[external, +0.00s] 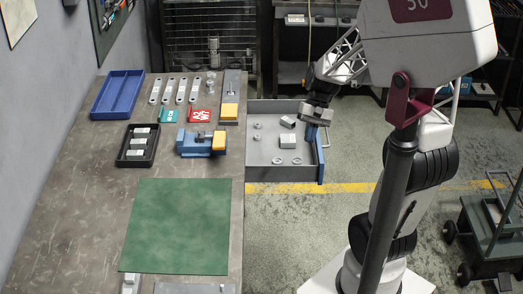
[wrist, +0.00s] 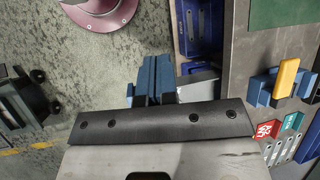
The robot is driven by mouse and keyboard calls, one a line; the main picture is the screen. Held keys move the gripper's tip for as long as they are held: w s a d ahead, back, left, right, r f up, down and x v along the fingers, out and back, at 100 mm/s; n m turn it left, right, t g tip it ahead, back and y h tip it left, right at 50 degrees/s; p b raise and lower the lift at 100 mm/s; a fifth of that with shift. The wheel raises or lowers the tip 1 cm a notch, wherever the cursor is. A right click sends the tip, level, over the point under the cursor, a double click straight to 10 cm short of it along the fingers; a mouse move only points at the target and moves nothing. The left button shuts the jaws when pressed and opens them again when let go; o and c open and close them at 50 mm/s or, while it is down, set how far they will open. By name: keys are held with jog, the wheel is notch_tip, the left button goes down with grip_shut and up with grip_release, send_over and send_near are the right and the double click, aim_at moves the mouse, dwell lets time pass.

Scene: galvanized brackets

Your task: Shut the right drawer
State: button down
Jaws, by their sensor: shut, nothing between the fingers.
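The open drawer (external: 265,172) sticks out to the right from the bench's right side in the external view. It is a grey tray with a blue front panel (external: 321,163). Inside lie rings, small metal parts and a pale block (external: 288,141). My gripper (external: 312,138) points down at the far end of the drawer front, its blue fingers shut and empty. I cannot tell whether they touch the panel. In the wrist view the fingers (wrist: 153,62) are side by side, and the gripper body hides most of the drawer.
The bench holds a green mat (external: 180,225), a blue and yellow vise (external: 200,144), a black tray (external: 123,160) and a blue tray (external: 98,108). A blue bin with metal pieces (wrist: 179,35) shows beside the bench edge.

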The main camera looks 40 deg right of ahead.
jog(key=s+d+f+m+t+y, duration=0.3)
jog(key=d+f+m+t, duration=0.4)
jog(key=d+f, duration=0.6)
jog(key=s+d+f+m+t+y, duration=0.2)
jog(key=d+f+m+t+y, duration=0.2)
jog(key=d+f+m+t, duration=0.3)
jog(key=d+f+m, duration=0.4)
jog(key=d+f, duration=0.2)
jog(key=d, duration=0.2)
jog(key=shift+s+f+m+t, duration=0.3)
jog(key=shift+s+f+m, duration=0.05)
jog(key=shift+s+m, duration=0.05)
jog(key=shift+w+a, duration=0.1)
jog(key=x, duration=1.3)
jog(key=shift+w+a, duration=0.25)
jog(key=shift+w+a, duration=0.15)
